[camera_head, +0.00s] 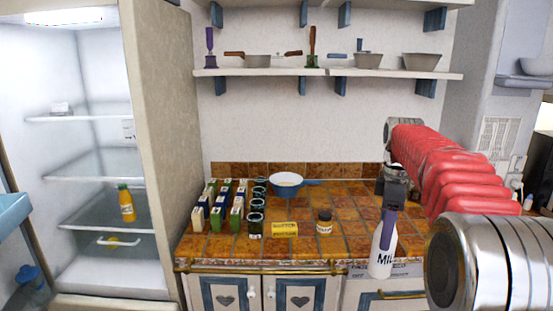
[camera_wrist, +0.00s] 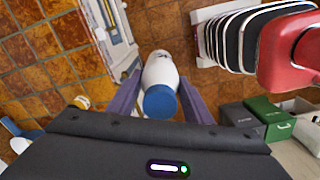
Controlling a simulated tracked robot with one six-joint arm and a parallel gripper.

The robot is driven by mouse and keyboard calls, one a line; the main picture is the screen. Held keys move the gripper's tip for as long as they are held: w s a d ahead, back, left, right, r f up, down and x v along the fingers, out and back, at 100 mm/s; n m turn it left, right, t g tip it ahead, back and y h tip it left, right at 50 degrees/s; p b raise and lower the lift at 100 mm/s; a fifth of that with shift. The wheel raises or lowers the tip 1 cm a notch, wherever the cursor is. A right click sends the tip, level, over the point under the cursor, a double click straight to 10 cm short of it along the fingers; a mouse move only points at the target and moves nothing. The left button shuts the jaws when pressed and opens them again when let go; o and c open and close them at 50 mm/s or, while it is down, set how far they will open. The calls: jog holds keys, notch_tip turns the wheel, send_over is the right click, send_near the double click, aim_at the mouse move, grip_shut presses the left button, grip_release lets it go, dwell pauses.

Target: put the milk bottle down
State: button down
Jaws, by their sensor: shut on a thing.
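The white milk bottle (camera_head: 381,257) with dark "MIL" lettering hangs upright in my gripper (camera_head: 388,212) at the front right of the counter, in front of its edge in the head view. In the wrist view the bottle (camera_wrist: 160,72) shows its blue cap toward the camera, between the two purple fingers of my gripper (camera_wrist: 158,92). My gripper is shut on the bottle. The tiled counter (camera_head: 345,250) lies behind and around it. I cannot tell whether the bottle's base touches anything.
An open fridge (camera_head: 90,160) is at left. Tiles between the jar and bottle look clear.

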aim_at(378, 246)
jog(key=f+m, duration=0.2)
jog(key=w+f+m, duration=0.1)
jog(key=f+m, duration=0.1)
jog(key=m, duration=0.1)
jog(key=w+f+m, duration=0.1)
jog(key=f+m, duration=0.1)
jog(key=m, duration=0.1)
jog(key=shift+a+f, duration=0.15)
jog(key=shift+a, duration=0.1)
jog(key=s+a+f+m, duration=0.2)
jog(key=a+f, duration=0.3)
jog(key=f, duration=0.3)
jog(key=s+a+f+m, duration=0.3)
jog(key=a+f, duration=0.3)
jog(key=f, duration=0.2)
jog(key=shift+s+a, duration=0.15)
jog(key=shift+s, duration=0.05)
dwell(0.3)
